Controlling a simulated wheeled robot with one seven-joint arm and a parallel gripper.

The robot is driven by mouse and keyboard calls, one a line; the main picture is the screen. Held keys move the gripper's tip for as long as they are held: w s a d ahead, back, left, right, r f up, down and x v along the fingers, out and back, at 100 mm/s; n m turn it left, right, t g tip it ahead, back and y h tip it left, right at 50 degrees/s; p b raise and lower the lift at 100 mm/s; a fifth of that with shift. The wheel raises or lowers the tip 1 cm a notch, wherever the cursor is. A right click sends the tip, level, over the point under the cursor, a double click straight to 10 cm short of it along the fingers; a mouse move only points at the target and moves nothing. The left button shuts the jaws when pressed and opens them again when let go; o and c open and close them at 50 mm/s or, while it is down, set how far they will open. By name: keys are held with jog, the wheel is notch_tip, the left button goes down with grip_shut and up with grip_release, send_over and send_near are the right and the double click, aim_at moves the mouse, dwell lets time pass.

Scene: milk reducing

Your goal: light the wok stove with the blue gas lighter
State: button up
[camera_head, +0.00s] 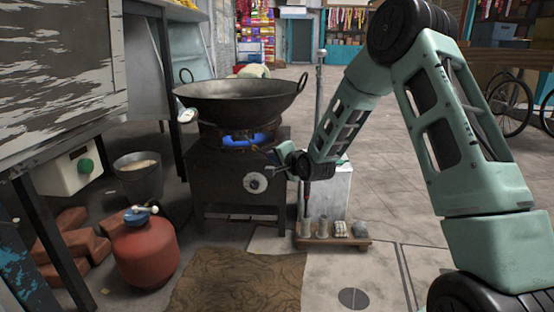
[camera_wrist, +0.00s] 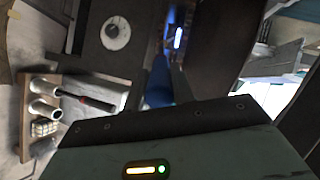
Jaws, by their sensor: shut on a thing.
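The wok stove (camera_head: 240,180) is a dark metal stand with a round white knob (camera_head: 255,183) on its front. A large dark wok (camera_head: 240,100) sits on top. Blue flame (camera_head: 245,138) glows in the burner under the wok, and a bright blue glow (camera_wrist: 178,38) shows in the wrist view. My gripper (camera_head: 280,155) is at the stove's right front side, near burner height. It is shut on the blue gas lighter (camera_wrist: 158,85), which points toward the burner in the wrist view. The lighter's tip is hard to make out, and my gripper mostly hides it in the head view.
A red gas cylinder (camera_head: 146,252) stands at front left, near bricks (camera_head: 78,242) and a bucket (camera_head: 139,180). Open paving lies further right.

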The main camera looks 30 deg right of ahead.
jog(key=shift+r, duration=0.1)
jog(key=s+a, duration=0.1)
jog(key=s, duration=0.8)
jog(key=shift+s+a, duration=0.3)
jog(key=shift+s, duration=0.1)
